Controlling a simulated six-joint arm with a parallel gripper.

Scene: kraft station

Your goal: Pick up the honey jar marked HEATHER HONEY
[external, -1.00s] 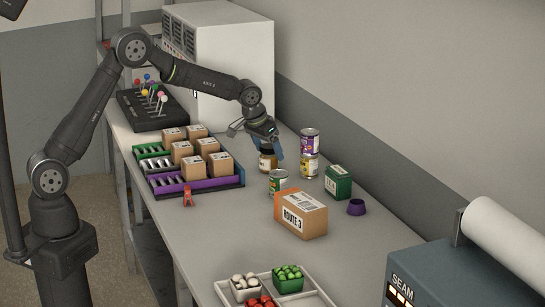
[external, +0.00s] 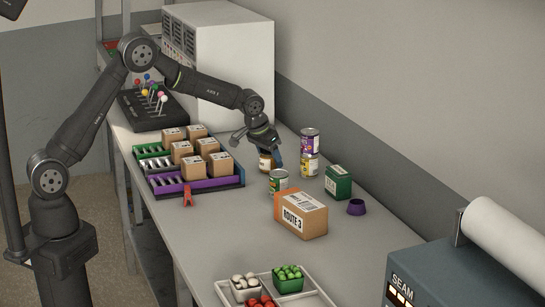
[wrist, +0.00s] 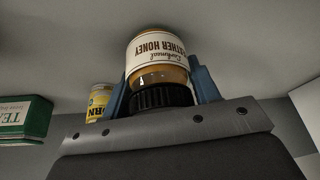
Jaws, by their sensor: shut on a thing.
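The honey jar (external: 265,163) stands on the bench just behind the green-labelled can, partly hidden by my gripper in the external view. In the wrist view the honey jar (wrist: 157,62) shows a white label reading "HEATHER HONEY", partly cut off and upside down, amber contents and a dark lid. My gripper (external: 266,152) is around the jar from above. In the wrist view the blue fingers of my gripper (wrist: 162,88) are shut on the jar, one on each side.
A green-labelled can (external: 278,182) stands close in front of the jar. Stacked cans (external: 310,152) and a green tea box (external: 338,182) are to the right. A ROUTE 3 carton (external: 300,214) lies nearer. A sorting tray with several small boxes (external: 208,184) is to the left.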

